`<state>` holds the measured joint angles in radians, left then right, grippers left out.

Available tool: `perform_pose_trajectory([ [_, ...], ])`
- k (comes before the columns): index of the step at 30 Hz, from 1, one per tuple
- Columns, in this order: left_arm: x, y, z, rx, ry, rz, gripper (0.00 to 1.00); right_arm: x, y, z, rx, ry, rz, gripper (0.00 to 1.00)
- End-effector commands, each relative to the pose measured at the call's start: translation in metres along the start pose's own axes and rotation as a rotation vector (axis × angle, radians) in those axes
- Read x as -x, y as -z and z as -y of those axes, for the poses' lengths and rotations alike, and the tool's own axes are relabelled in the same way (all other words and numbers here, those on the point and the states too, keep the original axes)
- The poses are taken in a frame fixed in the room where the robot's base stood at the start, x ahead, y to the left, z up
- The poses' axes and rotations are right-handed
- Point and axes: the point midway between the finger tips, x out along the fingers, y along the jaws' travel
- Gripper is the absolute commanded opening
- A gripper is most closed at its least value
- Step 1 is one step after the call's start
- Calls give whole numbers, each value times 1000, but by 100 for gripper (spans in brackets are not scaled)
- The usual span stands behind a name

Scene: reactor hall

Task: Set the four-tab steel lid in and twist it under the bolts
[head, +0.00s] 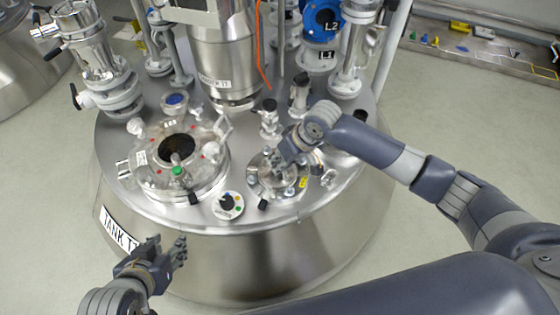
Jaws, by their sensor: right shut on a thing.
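The four-tab steel lid (266,180) is at the small round port on the tank top, right of centre. My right gripper (280,164) is over it from the upper right and shut on it. The gripper hides part of the lid and its far side. I cannot tell whether the lid's tabs sit under the bolts. My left gripper (168,245) is low at the left, in front of the tank's side wall. It is empty, with its fingers apart.
The tank top (240,207) carries a large round flange (154,180) with a dark opening and a green knob. A small round dial (228,206) stands between flange and port. A steel mixer column (225,65), white valves (269,118) and a blue fitting (321,22) crowd behind.

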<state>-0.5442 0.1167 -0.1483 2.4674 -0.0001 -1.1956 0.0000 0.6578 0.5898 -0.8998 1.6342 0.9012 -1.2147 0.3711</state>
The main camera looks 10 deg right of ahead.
Motion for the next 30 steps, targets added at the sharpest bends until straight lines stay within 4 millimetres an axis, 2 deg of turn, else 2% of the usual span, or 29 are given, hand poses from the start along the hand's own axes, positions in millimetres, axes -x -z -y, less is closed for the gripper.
perform_pose_trajectory([
  [22, 10, -33, 4, 5, 9, 154, 40, 1, 3, -2, 196, 82, 39, 0],
  [29, 9, -32, 5, 6, 11, 143, 40, 0, 3, -2, 337, 139, 70, 0],
  [30, 9, -30, 5, 6, 11, 135, 40, 0, 3, -2, 335, 138, 69, 21],
])
